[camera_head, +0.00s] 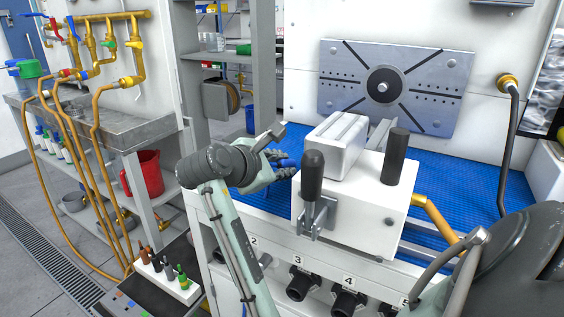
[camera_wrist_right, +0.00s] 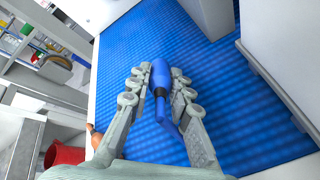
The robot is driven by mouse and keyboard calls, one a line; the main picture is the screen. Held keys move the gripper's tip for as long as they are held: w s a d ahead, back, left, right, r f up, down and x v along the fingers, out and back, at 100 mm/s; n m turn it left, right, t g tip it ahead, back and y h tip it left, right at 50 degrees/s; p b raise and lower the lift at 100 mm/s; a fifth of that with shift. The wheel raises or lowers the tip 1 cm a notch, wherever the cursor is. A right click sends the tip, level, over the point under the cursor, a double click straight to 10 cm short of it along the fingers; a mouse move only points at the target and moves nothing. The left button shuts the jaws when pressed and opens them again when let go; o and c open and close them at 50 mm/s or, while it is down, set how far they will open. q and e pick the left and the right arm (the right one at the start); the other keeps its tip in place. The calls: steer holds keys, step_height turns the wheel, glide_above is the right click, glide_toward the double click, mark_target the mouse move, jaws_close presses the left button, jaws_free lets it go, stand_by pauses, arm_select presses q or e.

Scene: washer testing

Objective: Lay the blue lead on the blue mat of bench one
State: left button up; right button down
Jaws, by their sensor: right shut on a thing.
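The blue lead (camera_wrist_right: 160,76) shows in the right wrist view as a blue plug body with a thin blue tail hanging toward the lower right. My right gripper (camera_wrist_right: 158,80) is shut on it, with a finger on each side. In the head view my right gripper (camera_head: 284,168) is over the left part of the bench, and only a small bit of blue shows between its fingers. The blue mat (camera_head: 448,170) covers the bench top; it fills much of the wrist view (camera_wrist_right: 240,120) behind the lead. I cannot tell whether the lead touches the mat. My left gripper is out of view.
A white machine block (camera_head: 345,205) with black handles stands on the mat just right of my right gripper. A metal plate (camera_head: 430,90) with a round hub is on the back wall.

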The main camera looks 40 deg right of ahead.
steer(key=c, duration=1.3)
jaws_free()
step_height(320, 180, up, 10)
steer(key=shift+r, duration=0.1)
